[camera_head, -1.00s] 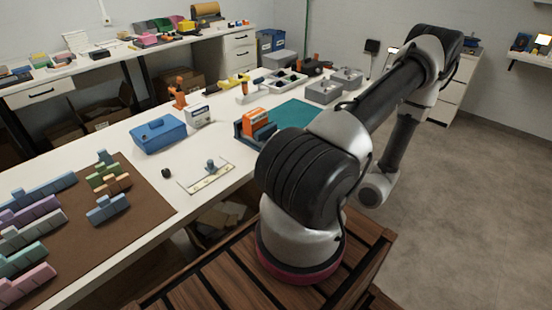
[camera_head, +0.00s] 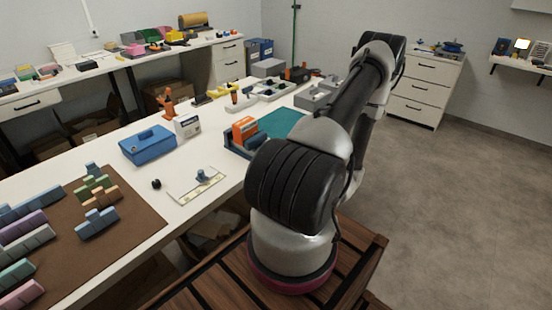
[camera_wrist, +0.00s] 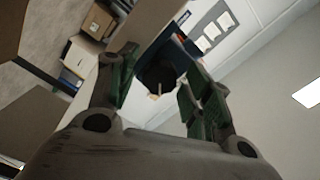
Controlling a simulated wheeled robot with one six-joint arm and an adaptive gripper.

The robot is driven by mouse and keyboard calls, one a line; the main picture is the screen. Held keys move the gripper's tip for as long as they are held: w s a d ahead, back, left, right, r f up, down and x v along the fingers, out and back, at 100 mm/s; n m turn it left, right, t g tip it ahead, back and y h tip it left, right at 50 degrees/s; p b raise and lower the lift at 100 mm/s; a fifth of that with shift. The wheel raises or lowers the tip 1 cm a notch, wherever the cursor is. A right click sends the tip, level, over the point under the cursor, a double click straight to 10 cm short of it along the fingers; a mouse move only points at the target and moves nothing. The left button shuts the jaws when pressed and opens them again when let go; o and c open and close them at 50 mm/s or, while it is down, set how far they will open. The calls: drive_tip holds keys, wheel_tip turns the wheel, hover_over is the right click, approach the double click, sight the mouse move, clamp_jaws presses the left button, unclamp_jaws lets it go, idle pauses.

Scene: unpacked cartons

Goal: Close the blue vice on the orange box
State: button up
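The blue vice (camera_head: 233,147) stands on the white bench in the head view, left of my arm. The orange box (camera_head: 244,128) sits upright in it, against its blue parts. Part of the vice's right side is hidden behind my arm. My gripper is hidden in the head view. In the wrist view my gripper (camera_wrist: 155,76) has its two green-padded fingers spread apart. A dark round shape with a small light pin shows between or beyond the fingers, with a blue surface behind it. I cannot tell whether this is part of the vice, or whether the fingers touch it.
A teal mat (camera_head: 279,122) and grey bins (camera_head: 315,99) lie beyond the vice. A blue toolbox (camera_head: 148,146), a white box (camera_head: 188,125) and a small plate (camera_head: 197,183) stand left of it. A brown mat (camera_head: 130,205) holds colored blocks.

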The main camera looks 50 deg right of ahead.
drive_tip(key=c, duration=0.7)
drive_tip(key=shift+c, duration=0.2)
drive_tip(key=shift+m, duration=0.3)
drive_tip(key=shift+n, duration=16.5)
